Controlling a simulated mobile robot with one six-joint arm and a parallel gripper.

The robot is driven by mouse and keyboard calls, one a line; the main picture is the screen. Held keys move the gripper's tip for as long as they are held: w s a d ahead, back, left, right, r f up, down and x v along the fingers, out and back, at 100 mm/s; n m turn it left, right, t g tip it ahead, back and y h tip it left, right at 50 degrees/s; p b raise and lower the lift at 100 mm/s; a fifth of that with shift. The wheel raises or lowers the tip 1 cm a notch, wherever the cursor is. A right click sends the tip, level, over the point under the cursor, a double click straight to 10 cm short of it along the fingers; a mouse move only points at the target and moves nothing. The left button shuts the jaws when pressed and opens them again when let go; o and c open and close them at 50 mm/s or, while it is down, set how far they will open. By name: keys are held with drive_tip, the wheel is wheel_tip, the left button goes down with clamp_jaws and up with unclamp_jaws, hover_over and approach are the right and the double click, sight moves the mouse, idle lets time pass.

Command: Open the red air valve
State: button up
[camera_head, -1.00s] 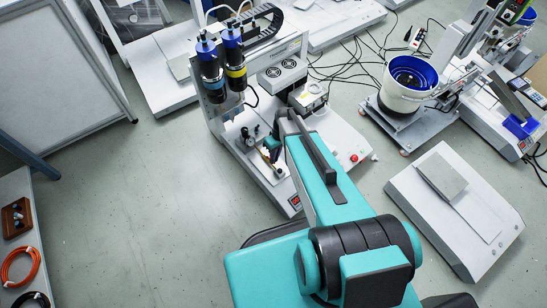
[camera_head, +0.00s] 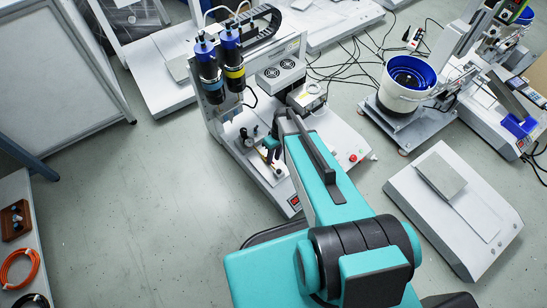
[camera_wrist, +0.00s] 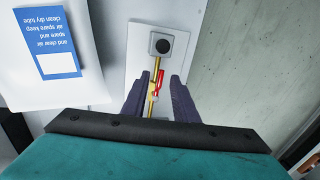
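The red air valve (camera_wrist: 160,79) shows in the wrist view as a small red lever beside a thin brass pipe. The pipe runs down from a grey block with a round black centre (camera_wrist: 162,44) on a pale plate (camera_wrist: 140,40). My gripper (camera_wrist: 157,84) is open, with one dark finger to the left of the lever and pipe and one to the right. A gap shows on both sides, so I see no grip on the lever. The lower part of the pipe runs towards my gripper's body. In the head view my arm hides most of the valve area.
A blue and white label (camera_wrist: 58,45) lies left of the plate in the wrist view. The screwdriver machine's two blue-topped drivers (camera_head: 220,68) stand behind my gripper in the head view. A white bowl feeder (camera_head: 402,98) stands at right. Open grey floor (camera_head: 130,180) lies to the left.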

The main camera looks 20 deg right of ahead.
wheel_tip(320, 180, up, 13)
drive_tip(key=w+d+p, duration=0.1)
drive_tip(key=d+p, duration=0.1)
drive_tip(key=shift+d, duration=0.2)
drive_tip(key=shift+r, duration=0.1)
idle(0.6)
drive_tip(key=s+a+r+m+g+h+p, duration=0.1)
drive_tip(key=s+a+r+m+g+p, duration=0.1)
drive_tip(key=s+p, duration=0.6)
drive_tip(key=s+a+r+m+g+h+p, duration=0.1)
drive_tip(key=s+a+p, duration=0.3)
drive_tip(key=s, duration=1.7)
drive_tip(key=shift+s+a+r+m+g+p, duration=0.25)
drive_tip(key=shift+r+m+g+p, duration=0.35)
drive_tip(key=shift+p, duration=1.5)
drive_tip(key=shift+f, duration=0.1)
